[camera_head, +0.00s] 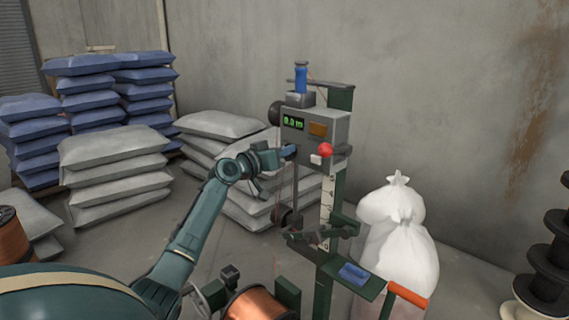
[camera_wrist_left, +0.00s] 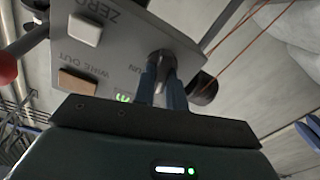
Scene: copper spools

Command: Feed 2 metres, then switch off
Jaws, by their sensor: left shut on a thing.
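The grey control box (camera_head: 340,128) stands on a green post. Its green display (camera_head: 293,123) appears to read 0.0 m. A red knob (camera_head: 325,149), a white button (camera_head: 316,159) and a brown lamp (camera_head: 318,129) are on its face. In the left wrist view the white button (camera_wrist_left: 85,30) is beside the word ZERO and the brown lamp (camera_wrist_left: 77,83) beside WIRE OUT, unlit. My left gripper (camera_head: 288,151) is at the panel's lower left, shut on the run switch (camera_wrist_left: 160,62), whose label is partly hidden. My right gripper is not in view.
A copper spool (camera_head: 258,305) sits low in front, with thin copper wires (camera_wrist_left: 240,40) running beside the box. White sacks (camera_head: 400,245) stand right of the post. Stacked grey bags (camera_head: 115,165) and blue bags (camera_head: 115,85) are behind left. Black spools (camera_head: 548,260) stand far right.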

